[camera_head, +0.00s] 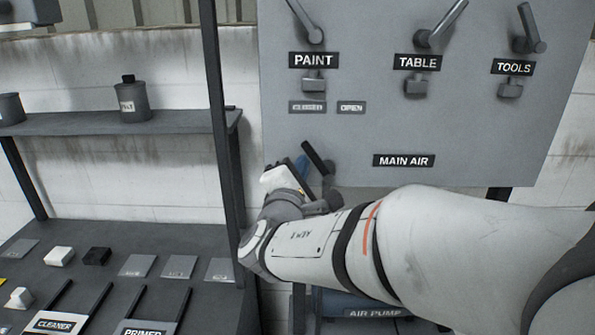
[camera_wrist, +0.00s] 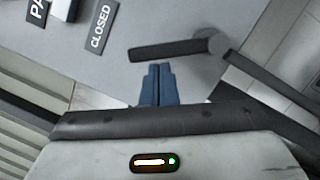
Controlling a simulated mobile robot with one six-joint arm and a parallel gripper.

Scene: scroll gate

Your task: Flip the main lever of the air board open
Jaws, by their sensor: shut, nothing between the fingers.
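The grey air board (camera_head: 430,135) carries the MAIN AIR label (camera_head: 403,160). The main lever (camera_head: 317,157) is a dark bar at the board's lower left, leaning up and left from its pivot, toward the CLOSED label (camera_head: 307,107). The OPEN label (camera_head: 351,107) is to the right of that. My gripper (camera_head: 302,163) is just left of the lever, partly hidden by my wrist. In the wrist view, the blue fingers of my gripper (camera_wrist: 158,68) are together and empty, just below the lever bar (camera_wrist: 165,50). I cannot tell whether they touch it.
Above are the PAINT lever (camera_head: 306,20), TABLE lever (camera_head: 443,24) and TOOLS lever (camera_head: 529,28). A dark shelf post (camera_head: 222,100) stands close left of my gripper. A bench (camera_head: 215,298) with blocks and labelled slots is at lower left. An air pump (camera_head: 365,303) sits below.

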